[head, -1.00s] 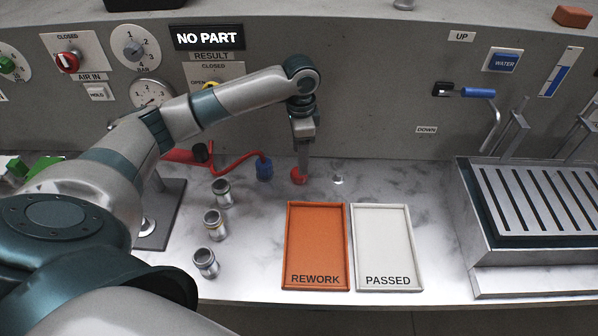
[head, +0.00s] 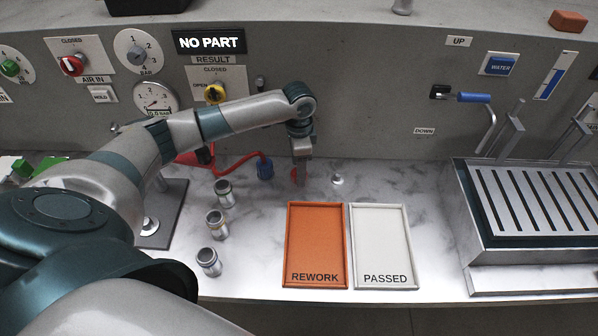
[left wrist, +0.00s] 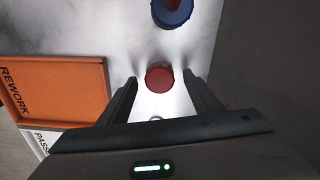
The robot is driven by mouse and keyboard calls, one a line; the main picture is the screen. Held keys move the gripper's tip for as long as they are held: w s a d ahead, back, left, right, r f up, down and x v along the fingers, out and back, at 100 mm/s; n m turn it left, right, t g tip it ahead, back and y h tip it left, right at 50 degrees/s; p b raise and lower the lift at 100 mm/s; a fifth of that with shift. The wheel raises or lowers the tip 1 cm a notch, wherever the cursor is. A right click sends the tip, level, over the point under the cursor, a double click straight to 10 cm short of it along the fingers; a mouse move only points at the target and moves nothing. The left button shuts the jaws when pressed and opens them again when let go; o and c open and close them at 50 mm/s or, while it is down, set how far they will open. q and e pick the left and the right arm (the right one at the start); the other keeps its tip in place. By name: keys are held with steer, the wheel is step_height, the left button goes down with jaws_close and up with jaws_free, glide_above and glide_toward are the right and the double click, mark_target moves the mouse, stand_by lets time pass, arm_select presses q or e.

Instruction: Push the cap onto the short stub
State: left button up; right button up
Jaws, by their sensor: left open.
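The red cap (head: 294,176) stands on the marbled bench, partly hidden behind my left gripper in the head view. My left gripper (head: 301,178) points down at it. In the left wrist view the cap (left wrist: 159,77) sits between the open fingers of my left gripper (left wrist: 160,80), with a gap on both sides. The short metal stub (head: 338,180) stands on the bench just right of the cap; a small part of what looks like it (left wrist: 155,118) shows near the gripper body. My right gripper is not in view.
A blue connector (head: 264,169) on a red hose lies left of the cap. The orange REWORK tray (head: 288,245) and white PASSED tray (head: 414,250) are in front. Several metal castings (head: 217,222) stand left of the trays. A slatted metal basin (head: 470,235) is at right.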

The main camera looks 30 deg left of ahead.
arm_select(q)
steer(key=shift+f, duration=0.85)
steer(key=c, duration=1.1)
steer(key=shift+c, duration=0.2)
steer(key=shift+r, duration=0.15)
steer(key=shift+r+p, duration=0.65)
steer(key=shift+p, duration=0.35)
step_height(320, 180, up, 4)
steer(key=p, duration=0.4)
steer(key=shift+d+f, duration=0.1)
steer(key=shift+f, duration=0.15)
steer(key=s+d+r+p, duration=0.4)
steer(key=d+r, duration=0.2)
steer(key=d, duration=0.4)
steer(key=shift+s+d, duration=0.2)
steer(key=shift+d, duration=0.15)
